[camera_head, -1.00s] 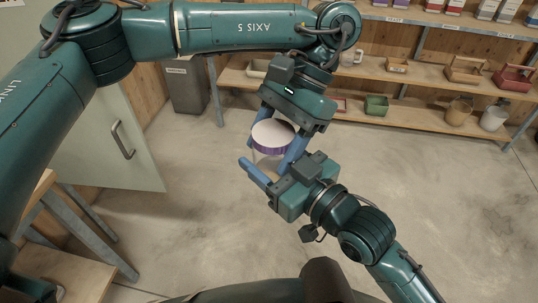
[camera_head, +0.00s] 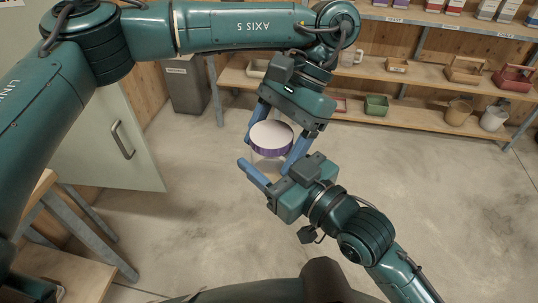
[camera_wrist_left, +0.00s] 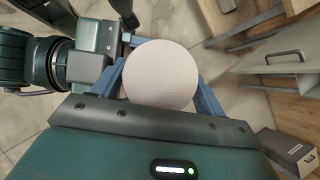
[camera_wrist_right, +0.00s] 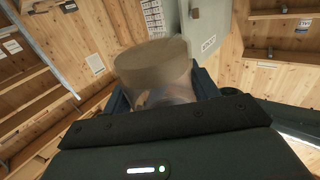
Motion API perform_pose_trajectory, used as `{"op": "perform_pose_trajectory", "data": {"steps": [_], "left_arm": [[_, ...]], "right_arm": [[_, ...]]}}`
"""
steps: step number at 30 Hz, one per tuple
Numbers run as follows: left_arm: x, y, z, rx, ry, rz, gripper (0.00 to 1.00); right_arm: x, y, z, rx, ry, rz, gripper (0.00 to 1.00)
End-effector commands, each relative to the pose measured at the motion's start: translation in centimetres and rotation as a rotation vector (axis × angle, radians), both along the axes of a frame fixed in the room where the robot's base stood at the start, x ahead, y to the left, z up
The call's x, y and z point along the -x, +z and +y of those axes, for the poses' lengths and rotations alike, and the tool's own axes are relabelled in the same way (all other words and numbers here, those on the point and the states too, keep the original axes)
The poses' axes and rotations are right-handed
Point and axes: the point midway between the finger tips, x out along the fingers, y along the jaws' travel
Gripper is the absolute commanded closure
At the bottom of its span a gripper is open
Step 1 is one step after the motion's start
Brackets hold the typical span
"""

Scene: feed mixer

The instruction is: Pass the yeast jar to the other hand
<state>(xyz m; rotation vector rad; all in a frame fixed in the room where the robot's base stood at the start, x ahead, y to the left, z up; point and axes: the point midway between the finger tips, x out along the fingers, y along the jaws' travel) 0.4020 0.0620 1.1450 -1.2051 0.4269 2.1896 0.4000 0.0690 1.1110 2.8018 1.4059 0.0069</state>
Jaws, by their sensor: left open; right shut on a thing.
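The yeast jar (camera_head: 272,136) has a pale round lid with a purple rim and a clear body, partly hidden by fingers. My left gripper (camera_head: 268,147) comes from above with open blue fingers on either side of the jar. In the left wrist view the lid (camera_wrist_left: 160,75) fills the space between its fingers. My right gripper (camera_head: 262,168) comes from the lower right and is shut on the jar's body below the lid. The jar also shows between the right fingers in the right wrist view (camera_wrist_right: 155,72), dim and blurred.
Wooden shelves (camera_head: 430,103) with boxes, a green bin (camera_head: 376,105) and buckets stand at the back right. A grey bin (camera_head: 186,84) and a pale cabinet door (camera_head: 100,150) are at the left. The concrete floor around the grippers is clear.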

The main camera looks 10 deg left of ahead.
Motion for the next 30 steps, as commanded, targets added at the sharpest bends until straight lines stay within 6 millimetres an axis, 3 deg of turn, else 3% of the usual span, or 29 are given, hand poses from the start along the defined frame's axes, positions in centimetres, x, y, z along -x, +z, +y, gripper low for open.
{"op": "perform_pose_trajectory", "data": {"steps": [7, 20, 30], "left_arm": [[-0.1, 1.1, -0.9, 0.004, -0.019, 0.010, 0.15], [-4.0, 8.6, -3.7, 0.001, -0.003, -0.011, 0.15], [-4.9, 9.9, -4.2, 0.003, 0.001, 0.000, 0.15]], "right_arm": [[-0.4, 0.0, -0.2, 0.002, -0.008, 0.002, 0.65], [-0.2, -0.1, 0.0, 0.003, -0.003, 0.004, 0.65], [-0.2, 0.0, -0.1, 0.001, -0.003, 0.001, 0.65]]}}
